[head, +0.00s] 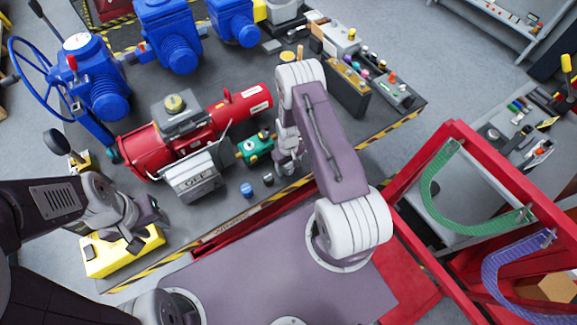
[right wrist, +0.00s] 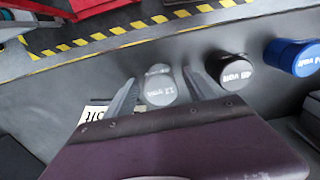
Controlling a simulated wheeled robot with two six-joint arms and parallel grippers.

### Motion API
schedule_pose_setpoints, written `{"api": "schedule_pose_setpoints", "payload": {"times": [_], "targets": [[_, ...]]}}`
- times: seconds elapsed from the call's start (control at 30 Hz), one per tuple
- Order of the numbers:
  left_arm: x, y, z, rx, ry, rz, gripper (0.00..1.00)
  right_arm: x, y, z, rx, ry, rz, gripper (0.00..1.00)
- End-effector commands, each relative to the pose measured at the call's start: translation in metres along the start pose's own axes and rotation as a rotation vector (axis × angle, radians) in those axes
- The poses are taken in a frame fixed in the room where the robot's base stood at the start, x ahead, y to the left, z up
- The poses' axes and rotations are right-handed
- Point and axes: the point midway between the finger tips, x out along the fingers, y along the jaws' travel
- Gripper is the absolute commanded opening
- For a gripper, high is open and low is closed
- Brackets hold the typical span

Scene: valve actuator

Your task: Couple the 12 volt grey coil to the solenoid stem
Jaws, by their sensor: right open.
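The 12 volt grey coil (right wrist: 160,90) stands on the dark bench in the right wrist view. My right gripper (right wrist: 159,77) is open, with one finger on each side of the coil; I cannot tell whether they touch it. In the head view my right gripper (head: 287,165) is low over the bench beside the green valve body (head: 257,148), and it largely hides the grey coil. The solenoid stem cannot be made out clearly. My left gripper (head: 135,225) is above the yellow block (head: 125,252) at the left; its jaw opening is unclear.
A black 48 volt coil (right wrist: 232,71) and a blue coil (right wrist: 291,57) stand in a row beside the grey one. A red actuator (head: 205,130) with a grey box (head: 194,178) lies behind. The striped bench edge (head: 240,222) runs in front. Blue valves (head: 165,35) stand farther back.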

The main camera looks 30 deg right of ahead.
Motion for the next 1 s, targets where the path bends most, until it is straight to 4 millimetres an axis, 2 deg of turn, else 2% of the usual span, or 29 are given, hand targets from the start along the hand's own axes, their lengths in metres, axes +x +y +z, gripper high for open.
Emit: {"api": "schedule_pose_setpoints", "payload": {"times": [0.03,0.27,0.63,0.77,0.83,0.87,1.0], "targets": [[0.000,0.000,0.000,0.000,0.000,0.000,0.36,0.000,0.000,0.000,0.000,0.000,0.000,0.64],[0.000,0.000,0.000,0.000,0.000,0.000,0.36,0.000,0.000,0.000,0.000,-0.001,0.000,0.00],[0.003,0.000,0.000,0.000,0.000,0.000,0.36,-0.006,0.000,-0.001,0.000,0.002,0.000,0.00],[0.011,0.000,0.001,0.000,0.000,0.000,0.36,-0.022,0.000,-0.001,0.000,0.003,0.001,0.00],[0.017,0.000,0.002,0.000,0.000,0.000,0.36,-0.036,0.001,-0.002,0.000,0.005,0.001,0.00],[0.019,0.000,0.002,0.000,0.000,0.000,0.36,-0.042,0.001,0.001,0.001,0.004,0.001,0.00],[0.026,-0.001,0.003,0.000,0.000,0.000,0.36,-0.061,0.007,0.036,0.005,0.000,0.000,0.00]]}}
